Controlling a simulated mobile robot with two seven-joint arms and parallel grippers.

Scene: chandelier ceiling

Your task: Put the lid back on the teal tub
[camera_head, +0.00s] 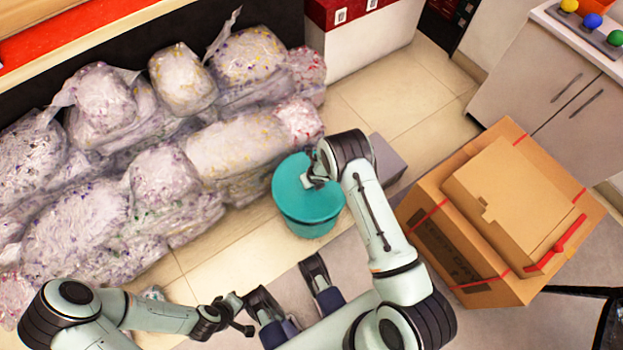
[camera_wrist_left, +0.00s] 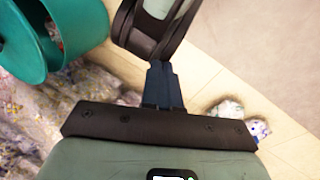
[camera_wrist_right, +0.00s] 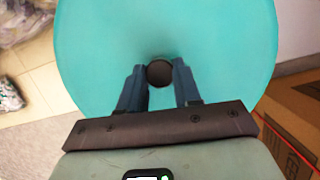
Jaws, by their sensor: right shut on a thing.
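The teal tub (camera_head: 305,228) stands on the floor in front of the bags. The teal lid (camera_head: 292,180) is over its mouth. In the left wrist view the tub (camera_wrist_left: 20,50) shows some of its contents through a gap under the lid (camera_wrist_left: 80,22), so the lid is above the rim there. My right gripper (camera_head: 315,178) is shut on the lid's dark round knob (camera_wrist_right: 159,73), with the lid (camera_wrist_right: 160,30) spread out below the fingers. My left gripper (camera_wrist_left: 163,80) is empty, its fingers together, low and left of the tub in the head view.
Clear bags of shredded paper (camera_head: 150,170) are piled left of the tub. A grey box (camera_head: 388,158) stands behind it, to the right. A large cardboard box (camera_head: 465,240) is at the right. Tiled floor (camera_head: 215,270) is free in front of the bags.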

